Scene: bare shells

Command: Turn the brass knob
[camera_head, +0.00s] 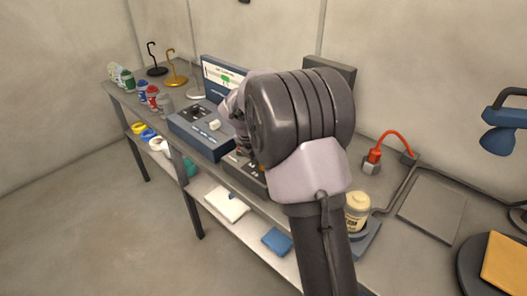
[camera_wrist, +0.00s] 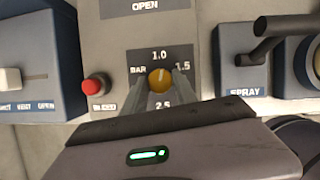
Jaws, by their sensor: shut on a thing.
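The brass knob (camera_wrist: 159,79) sits on a dark dial plate marked BAR, 1.0, 1.5 and 2.5 in the wrist view. A pale pointer line on it points up, close to 1.0. My gripper (camera_wrist: 158,88) has its two grey fingers around the knob, one on each side, and is shut on it. In the head view my arm covers most of the panel, and the knob and fingertips cannot be made out there.
In the wrist view a red button (camera_wrist: 94,87) is left of the dial, a white slider (camera_wrist: 11,79) further left, and a dark lever (camera_wrist: 270,40) above SPRAY at right. In the head view, cans (camera_head: 153,95) and hooks (camera_head: 174,70) stand on the bench's far end.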

